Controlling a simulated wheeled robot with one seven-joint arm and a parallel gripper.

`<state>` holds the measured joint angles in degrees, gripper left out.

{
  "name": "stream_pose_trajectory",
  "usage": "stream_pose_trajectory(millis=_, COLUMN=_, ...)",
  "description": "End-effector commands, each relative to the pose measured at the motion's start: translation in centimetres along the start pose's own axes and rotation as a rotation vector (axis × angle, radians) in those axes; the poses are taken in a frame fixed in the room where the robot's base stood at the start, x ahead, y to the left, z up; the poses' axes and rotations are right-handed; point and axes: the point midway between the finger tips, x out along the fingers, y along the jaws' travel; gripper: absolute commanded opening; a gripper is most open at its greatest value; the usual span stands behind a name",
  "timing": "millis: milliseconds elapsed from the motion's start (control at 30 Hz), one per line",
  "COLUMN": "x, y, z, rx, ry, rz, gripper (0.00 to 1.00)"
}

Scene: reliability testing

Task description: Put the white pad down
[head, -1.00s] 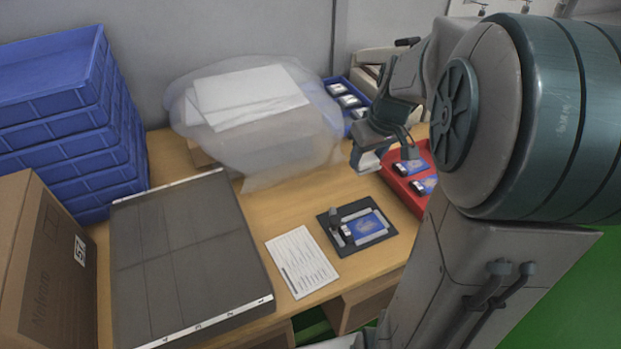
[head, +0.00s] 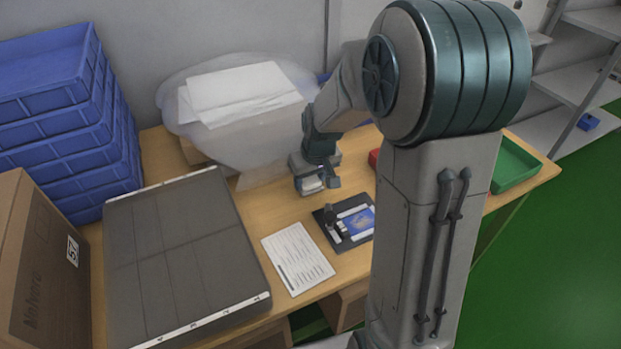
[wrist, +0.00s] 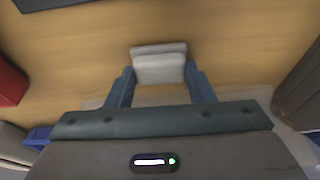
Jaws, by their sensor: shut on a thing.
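My gripper (head: 314,184) is shut on the white pad (head: 311,185), above the wooden table between the clear plastic bag and the black fixture. In the wrist view, the white pad (wrist: 159,66) sits between the two finger ends of my gripper (wrist: 158,75), with bare wood around it. The height of the pad above the wood is hard to judge. The black fixture (head: 331,240), with a clamp and a blue card (head: 359,222), lies in front of it, partly hidden by my arm.
A dark grey mat (head: 180,245) with numbered white edges covers the table's left. A printed sheet (head: 297,258) lies beside the fixture. The plastic bag (head: 235,135) with white sheets is behind. Blue crates (head: 60,130) and a cardboard box (head: 40,270) stand left. A red tray (wrist: 10,82) is near.

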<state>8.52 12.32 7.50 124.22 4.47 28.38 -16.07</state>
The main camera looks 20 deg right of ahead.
Motion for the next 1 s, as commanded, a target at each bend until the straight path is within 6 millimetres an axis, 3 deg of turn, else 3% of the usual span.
stream_pose_trajectory(millis=367, x=0.5, y=0.0, z=0.2, rx=-0.001, ry=0.0, rz=0.0, gripper=0.3)
stream_pose_trajectory(millis=400, x=0.6, y=0.0, z=0.2, rx=-0.001, ry=0.0, rz=0.0, gripper=0.51)
stream_pose_trajectory(millis=467, x=0.4, y=0.0, z=0.1, rx=-0.001, ry=0.0, rz=0.0, gripper=0.68)
stream_pose_trajectory(millis=500, x=0.4, y=0.0, z=0.1, rx=-0.001, ry=0.0, rz=0.0, gripper=0.7)
stream_pose_trajectory(millis=833, x=0.1, y=0.0, z=0.0, rx=-0.001, ry=0.0, rz=0.0, gripper=0.7)
stream_pose_trajectory(millis=1000, x=-2.2, y=0.1, z=-0.1, rx=-0.001, ry=0.005, rz=0.002, gripper=0.7)
